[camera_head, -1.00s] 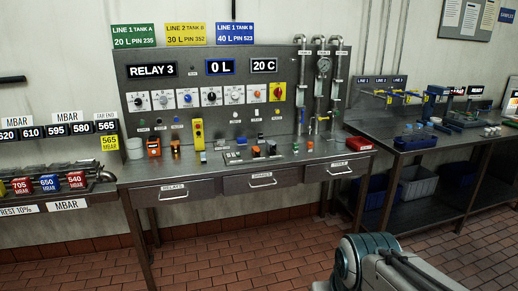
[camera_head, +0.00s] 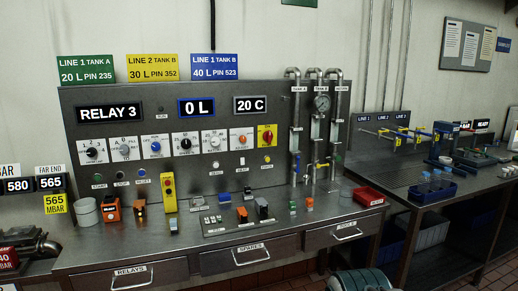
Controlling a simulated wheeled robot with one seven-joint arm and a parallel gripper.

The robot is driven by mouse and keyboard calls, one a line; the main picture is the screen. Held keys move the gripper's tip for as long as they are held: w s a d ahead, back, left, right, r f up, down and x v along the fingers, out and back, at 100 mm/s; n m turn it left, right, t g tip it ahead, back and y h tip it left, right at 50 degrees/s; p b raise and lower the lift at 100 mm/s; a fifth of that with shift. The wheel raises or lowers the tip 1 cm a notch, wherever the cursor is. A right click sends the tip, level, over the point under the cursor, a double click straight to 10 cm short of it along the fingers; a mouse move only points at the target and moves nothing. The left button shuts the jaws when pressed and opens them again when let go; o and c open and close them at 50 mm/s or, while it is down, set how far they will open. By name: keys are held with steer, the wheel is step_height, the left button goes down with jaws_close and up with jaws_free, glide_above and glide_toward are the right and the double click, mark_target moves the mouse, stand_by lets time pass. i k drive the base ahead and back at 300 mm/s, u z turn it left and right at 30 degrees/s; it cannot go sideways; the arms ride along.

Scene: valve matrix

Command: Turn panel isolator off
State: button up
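A red rotary handle on a yellow plate (camera_head: 267,136), which looks like the panel isolator, is at the right end of the row of dials on the grey upright panel (camera_head: 180,167). Its handle looks roughly upright, but its marking is too small to read. My gripper is not in view. Only a rounded grey-green part of my arm shows at the bottom right, well below and right of the isolator.
The steel bench (camera_head: 215,256) below the panel holds small relays, a white pot (camera_head: 86,212) and a red tray (camera_head: 369,197). Vertical pipes (camera_head: 317,130) with a gauge stand right of the isolator.

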mark_target(268, 136)
steer(key=u, duration=0.3)
steer(key=i, duration=0.95)
steer(key=z, duration=0.35)
steer(key=i, duration=0.75)
steer(key=z, duration=0.6)
